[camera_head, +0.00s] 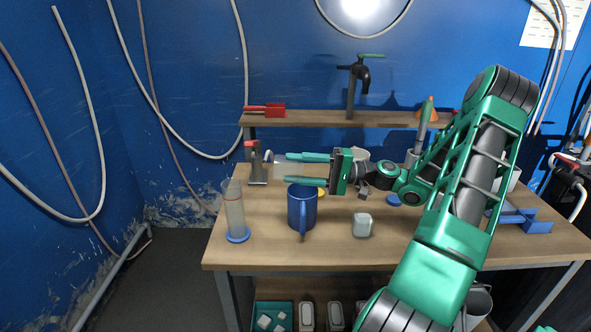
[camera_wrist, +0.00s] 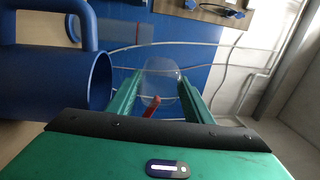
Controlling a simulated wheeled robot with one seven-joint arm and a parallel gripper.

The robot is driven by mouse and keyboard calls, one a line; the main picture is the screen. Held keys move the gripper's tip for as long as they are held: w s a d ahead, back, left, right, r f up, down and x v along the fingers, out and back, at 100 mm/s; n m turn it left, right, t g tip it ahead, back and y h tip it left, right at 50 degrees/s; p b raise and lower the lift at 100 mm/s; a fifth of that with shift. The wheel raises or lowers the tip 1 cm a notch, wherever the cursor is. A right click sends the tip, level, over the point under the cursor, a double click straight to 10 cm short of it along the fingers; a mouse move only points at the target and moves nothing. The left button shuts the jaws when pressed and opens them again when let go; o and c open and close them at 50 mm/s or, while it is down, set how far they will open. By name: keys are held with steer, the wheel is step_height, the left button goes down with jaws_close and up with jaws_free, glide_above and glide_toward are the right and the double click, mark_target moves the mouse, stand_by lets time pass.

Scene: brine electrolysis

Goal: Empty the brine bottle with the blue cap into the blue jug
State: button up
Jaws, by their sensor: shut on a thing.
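The blue jug (camera_head: 302,208) stands upright on the table, its handle toward the front. In the wrist view the jug (camera_wrist: 45,82) fills the left side, its mouth facing right. My gripper (camera_head: 290,168) is above and behind the jug in the head view, its fingers pointing left. It is shut on a clear, pale bottle (camera_wrist: 162,72), seen between the fingertips in the wrist view. The bottle is faint in the head view, so its tilt and contents cannot be told. A small blue disc, perhaps the cap (camera_head: 393,199), lies on the table right of the jug.
A clear cylinder with a blue foot (camera_head: 235,212) stands left of the jug. A metal stand (camera_head: 257,165) is behind it. A pale block (camera_head: 362,225) lies right of the jug. A raised shelf (camera_head: 330,119) with a tap (camera_head: 357,78) runs along the back.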

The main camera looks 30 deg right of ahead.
steer(key=shift+g+h, duration=0.5)
steer(key=shift+h, duration=0.5)
steer(key=shift+f, duration=0.1)
steer(key=shift+w+a+g+h, duration=0.1)
steer(key=shift+g+h, duration=0.2)
steer(key=shift+h, duration=0.2)
steer(key=g+h, duration=0.2)
steer(key=h, duration=0.1)
steer(key=shift+w+a+f, duration=0.1)
steer(key=shift+a+f, duration=0.05)
steer(key=shift+f, duration=0.2)
step_height(320, 180, up, 2)
steer(key=g+h, duration=0.3)
steer(key=h, duration=0.1)
steer(key=shift+w+a+h, duration=0.1)
steer(key=shift+h, duration=0.3)
steer(key=g+h, duration=0.1)
steer(key=h, duration=0.1)
steer(key=g+h, duration=0.2)
steer(key=shift+d+r, duration=0.2)
steer(key=shift+r, duration=0.2)
steer(key=shift+s+d+r+g+h, duration=0.1)
steer(key=shift+s+g+h, duration=0.15)
steer(key=shift+h, duration=0.25)
